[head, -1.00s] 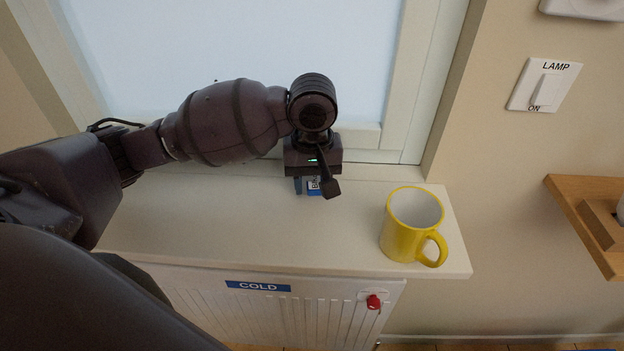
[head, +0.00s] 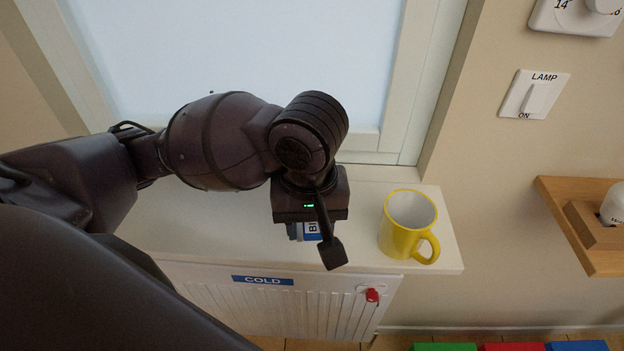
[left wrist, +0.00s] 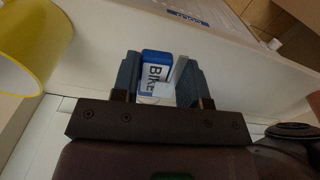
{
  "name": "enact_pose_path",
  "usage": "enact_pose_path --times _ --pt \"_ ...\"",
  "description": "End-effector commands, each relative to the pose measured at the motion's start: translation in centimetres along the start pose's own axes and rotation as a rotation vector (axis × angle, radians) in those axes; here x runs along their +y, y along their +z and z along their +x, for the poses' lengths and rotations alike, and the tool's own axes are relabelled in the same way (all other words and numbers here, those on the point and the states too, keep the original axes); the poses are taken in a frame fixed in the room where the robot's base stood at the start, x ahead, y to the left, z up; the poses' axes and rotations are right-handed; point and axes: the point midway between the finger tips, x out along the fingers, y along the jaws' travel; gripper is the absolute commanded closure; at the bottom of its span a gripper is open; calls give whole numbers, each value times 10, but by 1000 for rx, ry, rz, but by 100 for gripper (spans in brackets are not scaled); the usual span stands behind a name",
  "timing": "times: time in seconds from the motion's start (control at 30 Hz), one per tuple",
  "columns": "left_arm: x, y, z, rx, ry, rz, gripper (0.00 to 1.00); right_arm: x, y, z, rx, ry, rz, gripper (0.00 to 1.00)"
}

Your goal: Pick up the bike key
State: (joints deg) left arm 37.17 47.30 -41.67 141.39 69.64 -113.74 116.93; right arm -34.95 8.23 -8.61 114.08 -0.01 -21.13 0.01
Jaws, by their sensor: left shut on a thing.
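The bike key has a blue tag with a white label reading "BIKE", and it shows in the left wrist view (left wrist: 153,68) between my fingers. My left gripper (left wrist: 160,82) is shut on it. In the head view my left gripper (head: 307,236) is over the front part of the window sill, left of the yellow mug. The tag's blue and white edge (head: 312,230) shows just below the gripper body there; the rest of it is hidden. The key appears to be held above the sill. My right gripper is not in view.
The yellow mug (head: 407,226) stands near the right end of the white sill (head: 185,225). Below is a radiator (head: 270,305) with a "COLD" label and red knob (head: 372,295). A lamp switch (head: 534,96) and a wooden shelf (head: 585,240) are on the right wall. Coloured blocks lie lower right.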

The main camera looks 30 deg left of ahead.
Motion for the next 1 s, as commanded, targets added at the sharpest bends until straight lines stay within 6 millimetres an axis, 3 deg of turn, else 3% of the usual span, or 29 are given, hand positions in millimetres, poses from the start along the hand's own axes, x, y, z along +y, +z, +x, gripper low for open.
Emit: enact_pose_path --times 0.1,0.27,0.6,1.0 --pt "-4 33 -7 -5 2 5 82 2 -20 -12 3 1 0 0" --pt "-5 39 -5 0 1 -2 82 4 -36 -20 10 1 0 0" --pt "-6 52 -1 0 0 -1 82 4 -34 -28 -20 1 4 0" --pt "-6 54 0 1 1 -1 82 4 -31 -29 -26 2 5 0"
